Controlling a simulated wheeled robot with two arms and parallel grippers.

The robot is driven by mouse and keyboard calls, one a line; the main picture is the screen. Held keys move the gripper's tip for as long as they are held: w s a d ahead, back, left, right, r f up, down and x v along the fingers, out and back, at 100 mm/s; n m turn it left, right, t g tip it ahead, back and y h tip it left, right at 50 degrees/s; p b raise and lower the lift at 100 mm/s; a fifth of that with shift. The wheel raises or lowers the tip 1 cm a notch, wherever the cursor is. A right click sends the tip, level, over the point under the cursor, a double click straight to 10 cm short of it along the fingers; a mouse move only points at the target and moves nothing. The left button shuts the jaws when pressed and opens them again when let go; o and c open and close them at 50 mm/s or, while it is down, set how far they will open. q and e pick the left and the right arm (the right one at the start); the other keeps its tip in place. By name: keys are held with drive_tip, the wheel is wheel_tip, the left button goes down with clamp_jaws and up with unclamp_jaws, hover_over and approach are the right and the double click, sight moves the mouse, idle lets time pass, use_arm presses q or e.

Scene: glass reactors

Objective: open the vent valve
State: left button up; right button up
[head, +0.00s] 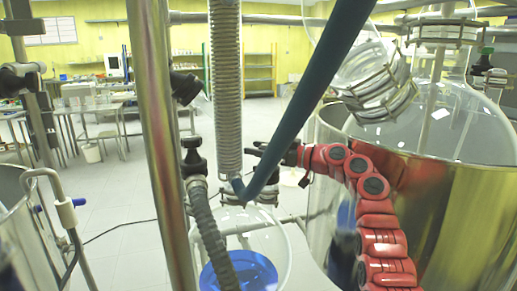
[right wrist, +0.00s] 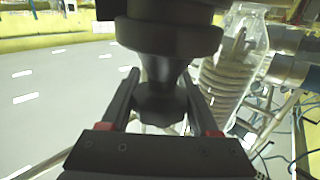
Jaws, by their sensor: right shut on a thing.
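The vent valve, a black stepped knob (right wrist: 168,42) with a wide flange and a narrower lower part, fills the upper middle of the right wrist view. My right gripper (right wrist: 163,88) has a finger on each side of its lower part and is shut on it. In the head view my right gripper (head: 262,154) reaches left from the red arm, behind a slanting dark blue pipe. The pipe partly covers the grip there, so I cannot make out the valve's turn. My left gripper is not in view.
A ribbed column (head: 227,90) and a steel post (head: 160,145) stand left of the gripper. A round glass vessel (head: 270,240) with blue contents is below. A large steel-jacketed reactor (head: 465,215) stands at right. Another black knob (head: 193,155) sits on a grey hose.

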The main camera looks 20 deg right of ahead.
drive_tip(key=o, duration=1.4)
